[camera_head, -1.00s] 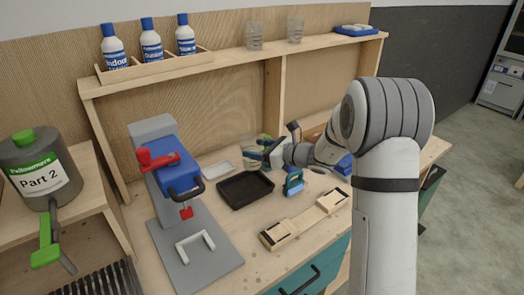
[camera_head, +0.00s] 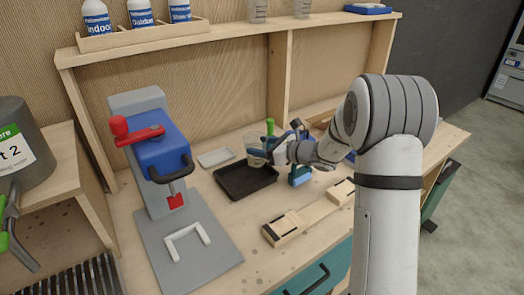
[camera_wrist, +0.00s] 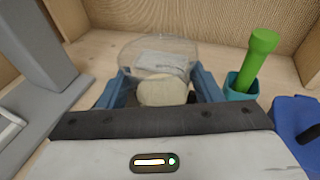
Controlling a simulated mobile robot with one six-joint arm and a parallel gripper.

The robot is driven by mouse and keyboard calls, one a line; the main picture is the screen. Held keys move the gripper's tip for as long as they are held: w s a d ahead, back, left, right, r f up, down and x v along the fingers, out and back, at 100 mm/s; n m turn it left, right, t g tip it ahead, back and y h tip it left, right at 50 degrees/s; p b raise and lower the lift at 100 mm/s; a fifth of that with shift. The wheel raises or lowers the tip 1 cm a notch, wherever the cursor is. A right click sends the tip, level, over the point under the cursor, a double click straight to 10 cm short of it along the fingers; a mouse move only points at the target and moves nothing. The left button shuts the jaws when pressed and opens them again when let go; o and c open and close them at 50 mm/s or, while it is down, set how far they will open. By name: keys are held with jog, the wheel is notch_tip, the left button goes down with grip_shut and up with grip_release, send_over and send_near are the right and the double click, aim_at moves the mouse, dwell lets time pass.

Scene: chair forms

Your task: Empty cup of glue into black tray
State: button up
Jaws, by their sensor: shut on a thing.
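My gripper (camera_wrist: 165,92) is shut on a clear cup (camera_wrist: 160,52), with one blue finger on each side of it. Pale, cream-coloured glue (camera_wrist: 162,92) shows inside the cup in the wrist view. In the head view the cup (camera_head: 255,150) is above the back right edge of the black tray (camera_head: 235,190). The cup looks close to upright there; its exact tilt is hard to tell. The tray lies flat on the workbench, and its visible floor looks empty. My gripper hides part of the cup in the head view.
A press with a blue head (camera_head: 163,150) and red handle stands left of the tray. A small white tray (camera_head: 215,157) lies behind it. A teal holder with a green-handled tool (camera_wrist: 255,60) is close right of the cup. A wooden jig (camera_head: 305,212) lies in front.

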jog(key=shift+d+r+n+h+p, duration=0.1)
jog(key=shift+r+n+h+p, duration=0.6)
jog(key=shift+r+n+h, duration=0.4)
jog(key=shift+f+n+h+b, duration=0.3)
jog(key=shift+n+h, duration=0.5)
jog(key=shift+n, duration=0.3)
jog(key=shift+s+a+f+n+t+h+b, duration=0.2)
jog(key=shift+f+n+t+h+b, duration=0.25)
jog(key=shift+n+h+b, duration=0.4)
jog(key=shift+a+f+n+t+h+b, duration=0.25)
jog(key=shift+n+h+b, duration=0.3)
jog(key=shift+b, duration=0.5)
jog(key=shift+r, duration=0.2)
jog(key=shift+f+b, duration=0.2)
jog(key=shift+b, duration=0.2)
jog(key=shift+s+a+f+n+h+b, duration=0.2)
jog(key=shift+n+h+b, duration=0.35)
jog(key=shift+b, duration=0.85)
jog(key=shift+s+a+f+n+t+h+b, duration=0.15)
jog(key=shift+a+f+n+t+h+b, duration=0.4)
jog(key=shift+b, duration=1.65)
